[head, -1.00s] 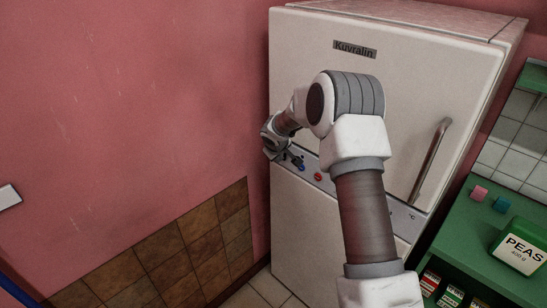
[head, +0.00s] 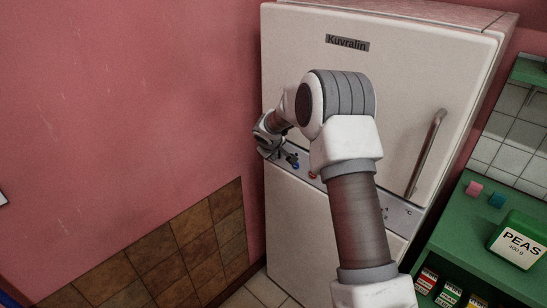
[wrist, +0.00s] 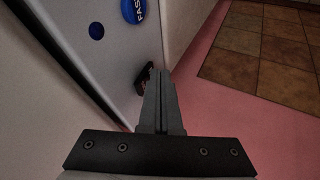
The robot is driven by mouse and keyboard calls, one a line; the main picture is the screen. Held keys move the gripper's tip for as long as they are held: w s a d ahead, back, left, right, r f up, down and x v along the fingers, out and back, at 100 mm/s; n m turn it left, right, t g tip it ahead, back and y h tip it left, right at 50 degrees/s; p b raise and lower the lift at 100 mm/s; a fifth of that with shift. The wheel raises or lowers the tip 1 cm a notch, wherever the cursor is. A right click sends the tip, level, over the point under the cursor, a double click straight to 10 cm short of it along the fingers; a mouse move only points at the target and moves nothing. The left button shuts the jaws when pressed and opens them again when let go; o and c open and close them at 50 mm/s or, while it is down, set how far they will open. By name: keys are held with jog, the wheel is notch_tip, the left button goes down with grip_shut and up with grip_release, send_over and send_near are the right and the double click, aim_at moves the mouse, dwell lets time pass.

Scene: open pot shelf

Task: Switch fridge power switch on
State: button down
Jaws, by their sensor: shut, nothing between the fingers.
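The white fridge (head: 300,205) stands against the pink wall, with a grey control strip (head: 398,212) across its front. In the wrist view a small dark switch (wrist: 142,80) with a reddish tint sits near the strip's edge. My gripper (wrist: 160,73) is shut and empty, its fingertips right beside the switch and partly covering it. I cannot tell whether they touch. In the head view my gripper (head: 281,156) is at the strip's left end, and the switch is hidden or too small to make out. The switch's position is not clear.
A blue knob (wrist: 134,10) and a round blue spot (wrist: 96,31) are on the strip. A red knob (head: 312,175) is partly behind my arm. The pink wall (head: 130,110) is close on the left. A green shelf (head: 464,228) with groceries stands on the right.

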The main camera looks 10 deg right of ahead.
jog(key=shift+r+p, duration=0.4)
jog(key=shift+r, duration=0.4)
jog(key=s+a+r+b, duration=0.2)
jog(key=s+a+r, duration=0.4)
jog(key=s+r, duration=0.1)
jog(key=shift+s+b, duration=0.35)
jog(key=shift+s, duration=0.5)
